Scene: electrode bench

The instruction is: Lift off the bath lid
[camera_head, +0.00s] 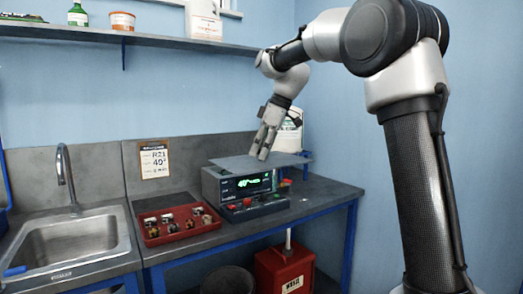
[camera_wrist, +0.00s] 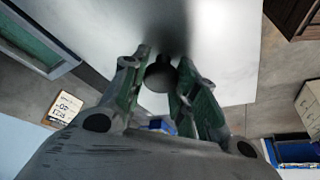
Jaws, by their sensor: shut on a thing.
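The bath lid (camera_head: 232,161) is a flat grey plate over the bath (camera_head: 212,186), a grey box with a green lit display on the bench. The lid looks about level and reaches past the bath's right side; I cannot tell if there is a gap under it. My gripper (camera_head: 262,154) points down at the lid from above. In the wrist view the lid (camera_wrist: 232,45) is a broad pale plate, and its dark round knob (camera_wrist: 159,76) sits between the fingers of my gripper (camera_wrist: 163,62). The gripper is shut on the knob. The bath's inside is hidden.
A red tray (camera_head: 152,241) with several small parts lies left of the bath, beside a sink (camera_head: 75,243) with a tall tap. A white container (camera_head: 289,136) stands behind the lid. A shelf (camera_head: 100,38) runs above. A red box (camera_head: 285,270) is below the bench.

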